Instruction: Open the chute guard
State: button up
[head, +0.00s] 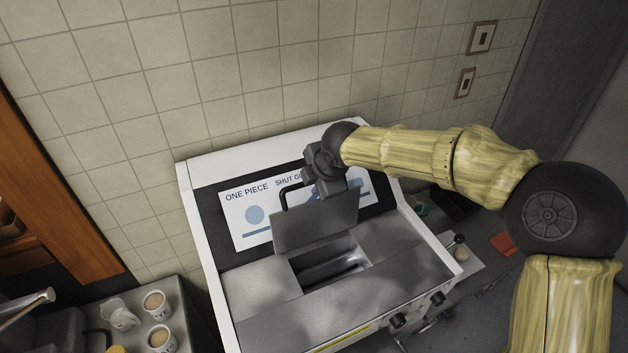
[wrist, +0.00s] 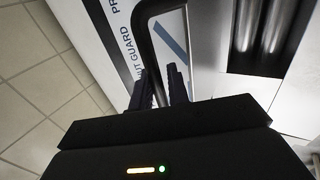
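The chute guard (head: 310,222) is a grey metal plate standing raised and tilted up behind the chute opening (head: 330,262) of a white and grey machine. The opening is uncovered, and metal rollers show in it in both views. A black bar handle (head: 286,196) is on the guard; in the wrist view the handle (wrist: 147,45) runs down between my fingers. My gripper (wrist: 160,88) is closed around this handle, with a finger on each side of the bar. In the head view my gripper (head: 326,178) is at the guard's upper part and hides some of the handle.
A sign panel (head: 246,205) is on the machine behind the guard. Black knobs (head: 398,320) and a lever (head: 459,239) are at its front and right. Cups (head: 155,303) stand on a counter at the left. A tiled wall (head: 230,75) rises close behind.

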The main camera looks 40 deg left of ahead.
jog(key=b+v, duration=0.5)
jog(key=v, duration=1.2)
jog(key=shift+d+b, duration=0.15)
jog(key=shift+b, duration=0.25)
jog(key=w+d+f+m+h+b, duration=0.1)
jog(key=w+d+f+m+b, duration=0.2)
jog(key=d+f, duration=0.4)
jog(key=w+d+f+m+h+b, duration=0.1)
jog(key=w+d+f+m, duration=0.2)
jog(key=d+f+m, duration=0.35)
jog(key=w+d+f+m+h+b, duration=0.2)
jog(key=w+d+f+m, duration=0.15)
jog(key=d+f, duration=0.4)
jog(key=s+d+f+m+b, duration=0.1)
jog(key=s+d+f+m, duration=0.2)
jog(key=d+f+m, duration=0.2)
jog(key=s+d+f+m+h+b, duration=0.1)
jog(key=d+f+m, duration=0.5)
jog(key=d, duration=0.6)
jog(key=s+d+f+m+b, duration=0.3)
jog(key=s+d+f+m, duration=0.2)
jog(key=d+m, duration=0.2)
jog(key=shift+d+f+h, duration=0.2)
jog(key=shift+d+h, duration=0.2)
jog(key=shift+d, duration=0.55)
